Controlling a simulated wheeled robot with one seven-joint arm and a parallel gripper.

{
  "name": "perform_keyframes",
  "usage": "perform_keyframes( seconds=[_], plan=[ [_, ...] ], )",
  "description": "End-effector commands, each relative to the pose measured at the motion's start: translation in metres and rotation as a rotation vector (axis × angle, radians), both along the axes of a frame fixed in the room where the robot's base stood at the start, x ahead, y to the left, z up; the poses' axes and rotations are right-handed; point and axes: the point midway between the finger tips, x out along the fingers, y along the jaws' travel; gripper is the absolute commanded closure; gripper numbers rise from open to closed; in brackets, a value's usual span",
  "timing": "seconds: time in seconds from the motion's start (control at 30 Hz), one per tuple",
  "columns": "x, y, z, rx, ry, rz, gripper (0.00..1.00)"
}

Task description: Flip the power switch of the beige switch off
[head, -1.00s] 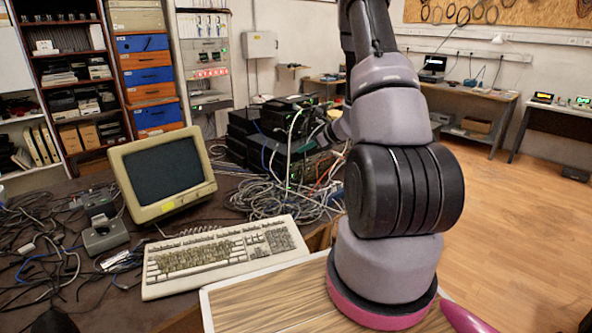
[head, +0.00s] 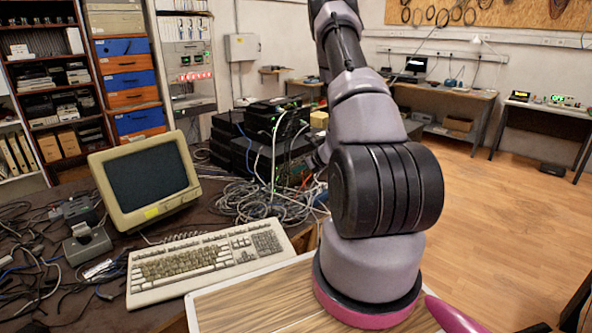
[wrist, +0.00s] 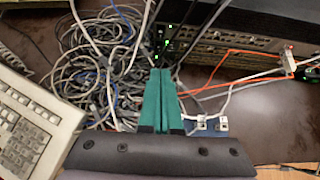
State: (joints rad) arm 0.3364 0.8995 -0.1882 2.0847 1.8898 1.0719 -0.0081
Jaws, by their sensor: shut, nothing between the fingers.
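My gripper (wrist: 162,72) shows in the wrist view as two teal fingers, shut with nothing between them. They point at the edge of the cable tangle, next to a stack of network devices (wrist: 240,38) with rows of ports and green lights. In the head view the stack of dark devices (head: 268,145) stands on the table behind the cables, and my arm hides part of it and the fingers. A small beige box (head: 319,119) shows beside my arm there; I cannot tell whether it is the beige switch. I cannot make out a power switch.
Tangled cables (head: 262,203) lie in front of the stack. Orange and white cables (wrist: 235,62) run close to the fingers. A beige monitor (head: 146,182) and keyboard (head: 205,262) stand to the left. Bare dark tabletop (wrist: 270,115) lies right of the fingers in the wrist view.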

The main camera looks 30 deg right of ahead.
Motion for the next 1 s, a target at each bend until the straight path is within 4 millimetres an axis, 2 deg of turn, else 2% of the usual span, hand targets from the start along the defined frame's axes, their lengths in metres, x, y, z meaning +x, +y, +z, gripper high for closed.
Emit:
perform_keyframes(
  seconds=[0.33, 0.43, 0.6, 1.0],
  plan=[
    [0.055, 0.020, -0.047, -0.001, 0.001, 0.002, 1.00],
    [0.071, 0.026, -0.042, -0.002, -0.003, 0.002, 1.00],
    [0.087, 0.031, -0.041, -0.001, 0.000, 0.001, 1.00],
    [0.091, 0.033, -0.040, 0.000, 0.000, 0.000, 1.00]
  ],
)
